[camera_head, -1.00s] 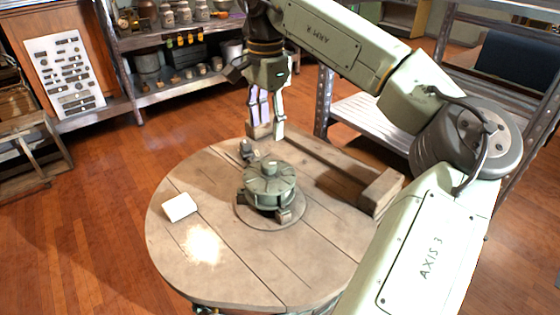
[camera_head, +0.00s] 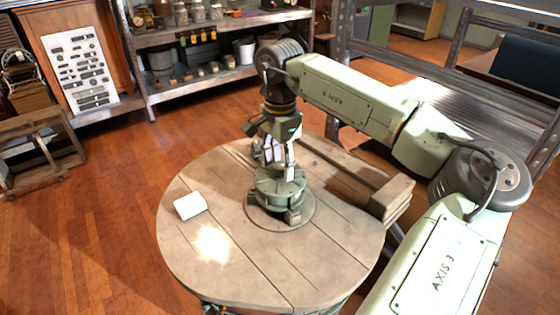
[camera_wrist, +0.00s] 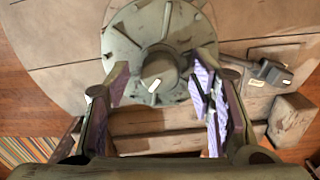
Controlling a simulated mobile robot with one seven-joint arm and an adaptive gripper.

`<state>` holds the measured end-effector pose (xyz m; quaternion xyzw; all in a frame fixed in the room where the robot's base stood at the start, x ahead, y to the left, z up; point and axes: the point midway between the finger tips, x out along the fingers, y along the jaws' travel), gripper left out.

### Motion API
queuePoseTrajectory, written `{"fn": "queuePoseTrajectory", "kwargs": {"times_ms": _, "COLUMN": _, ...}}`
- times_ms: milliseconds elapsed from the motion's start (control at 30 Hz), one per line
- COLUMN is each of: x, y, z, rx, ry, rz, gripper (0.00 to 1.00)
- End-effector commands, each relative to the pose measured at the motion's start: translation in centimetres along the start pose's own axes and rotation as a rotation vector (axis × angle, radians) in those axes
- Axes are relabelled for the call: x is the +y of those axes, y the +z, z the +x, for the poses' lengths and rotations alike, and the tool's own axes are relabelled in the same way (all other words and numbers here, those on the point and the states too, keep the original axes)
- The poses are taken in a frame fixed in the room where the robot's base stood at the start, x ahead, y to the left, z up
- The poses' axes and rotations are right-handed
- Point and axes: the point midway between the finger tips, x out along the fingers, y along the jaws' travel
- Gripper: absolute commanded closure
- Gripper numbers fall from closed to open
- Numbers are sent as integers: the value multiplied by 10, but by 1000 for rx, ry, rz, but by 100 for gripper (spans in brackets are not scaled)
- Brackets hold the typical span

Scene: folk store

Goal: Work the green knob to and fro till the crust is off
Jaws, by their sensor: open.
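The green knob is the raised centre (camera_wrist: 160,70) of a round green ribbed fitting (camera_head: 277,188) on the wooden table. In the wrist view the knob carries a pale mark and sits ahead of my fingers, roughly midway between them. My gripper (camera_head: 275,158) is over the fitting, pointing down, with its jaws open and nothing between them. In the wrist view my gripper (camera_wrist: 160,95) shows a finger on each side of the knob's line. I cannot tell whether a finger touches the fitting. No crust can be made out clearly.
The round wooden table (camera_head: 240,265) has a white block (camera_head: 190,205) at its left and a wooden beam (camera_head: 392,195) at its right rear. A dark handled piece (camera_wrist: 268,70) lies beside the fitting. Metal shelves (camera_head: 200,85) stand behind. The table's front is clear.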

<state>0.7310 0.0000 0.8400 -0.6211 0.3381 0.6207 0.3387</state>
Motion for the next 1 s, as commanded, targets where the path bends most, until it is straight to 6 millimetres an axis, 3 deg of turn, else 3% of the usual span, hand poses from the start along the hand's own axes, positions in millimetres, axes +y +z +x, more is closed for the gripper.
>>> {"fn": "queuePoseTrajectory", "kwargs": {"times_ms": 767, "x": 0, "y": 0, "z": 0, "rx": 0, "ry": 0, "rz": 0, "gripper": 98}}
{"fn": "queuePoseTrajectory", "kwargs": {"times_ms": 1000, "x": 0, "y": 0, "z": 0, "rx": 0, "ry": 0, "rz": 18, "gripper": 99}}
